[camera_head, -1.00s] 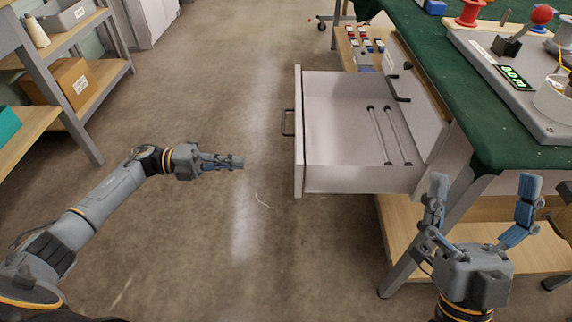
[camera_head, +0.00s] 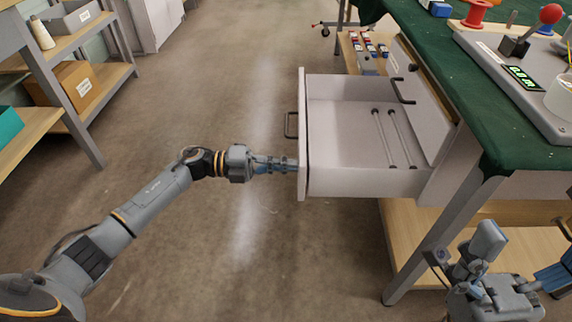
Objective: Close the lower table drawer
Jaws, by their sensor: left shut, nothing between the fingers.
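The lower table drawer (camera_head: 365,183) is pulled out to the left from under the table, with a dark handle (camera_head: 290,125) on its white front. Two thin rods (camera_head: 391,138) lie inside it. My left gripper (camera_head: 294,165) is shut and empty. Its fingertips are at the outer face of the drawer front, below the handle in the picture; they look to be touching it. My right gripper (camera_head: 525,255) is at the lower right, below the table edge, with its fingers apart and nothing between them.
Another drawer front with a handle (camera_head: 403,92) sits closed in the table. The green-topped table (camera_head: 440,60) carries a grey device with a red knob (camera_head: 551,14). A shelf (camera_head: 100,85) with boxes stands at the left. The floor between is clear.

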